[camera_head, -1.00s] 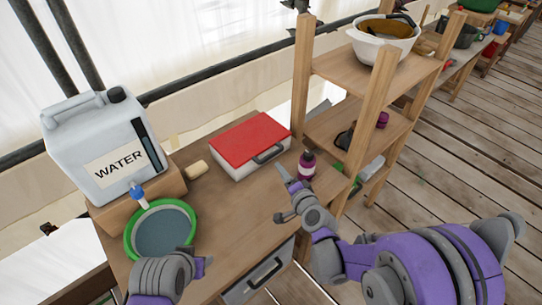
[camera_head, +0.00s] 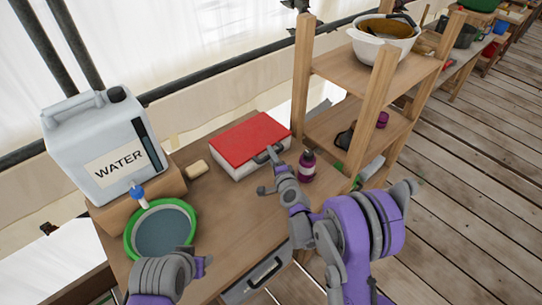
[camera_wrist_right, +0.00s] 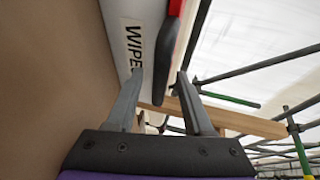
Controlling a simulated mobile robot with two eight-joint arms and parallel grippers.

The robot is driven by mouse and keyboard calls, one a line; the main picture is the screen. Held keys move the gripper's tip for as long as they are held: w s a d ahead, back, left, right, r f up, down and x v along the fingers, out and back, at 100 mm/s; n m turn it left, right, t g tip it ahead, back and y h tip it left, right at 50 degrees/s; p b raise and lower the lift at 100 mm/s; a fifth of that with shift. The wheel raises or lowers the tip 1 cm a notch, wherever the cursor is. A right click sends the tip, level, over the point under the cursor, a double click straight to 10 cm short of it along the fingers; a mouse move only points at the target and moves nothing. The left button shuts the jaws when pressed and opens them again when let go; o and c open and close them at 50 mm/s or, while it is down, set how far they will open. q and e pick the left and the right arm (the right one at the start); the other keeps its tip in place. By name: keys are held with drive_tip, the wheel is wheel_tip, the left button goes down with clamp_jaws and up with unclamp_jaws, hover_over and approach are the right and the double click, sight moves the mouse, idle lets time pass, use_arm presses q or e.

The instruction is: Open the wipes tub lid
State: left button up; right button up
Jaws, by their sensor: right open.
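The wipes tub (camera_head: 236,168) is a white box with a red lid (camera_head: 250,137), lying shut on the wooden table. A dark grey handle (camera_head: 266,154) shows on its front side. In the right wrist view the white wall carries a "WIPES" label (camera_wrist_right: 132,45), and the red lid edge (camera_wrist_right: 172,45) is close ahead. My right gripper (camera_head: 268,170) is open at the tub's front side, near the handle. In the right wrist view its two fingers (camera_wrist_right: 158,92) reach up toward the lid edge, with nothing seen gripped. My left gripper (camera_head: 205,264) is at the table's front left; its jaw state is unclear.
A purple bottle (camera_head: 307,167) stands close to the right of my right gripper. A soap bar (camera_head: 195,169), a green-rimmed basin (camera_head: 128,243) and a water container (camera_head: 75,135) are to the left. A wooden shelf (camera_head: 302,75) rises on the right.

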drive_tip(key=shift+w+a+f, duration=0.1)
drive_tip(key=shift+w+a, duration=0.05)
drive_tip(key=shift+w, duration=0.3)
drive_tip(key=shift+c, duration=0.2)
clamp_jaws()
idle(1.0)
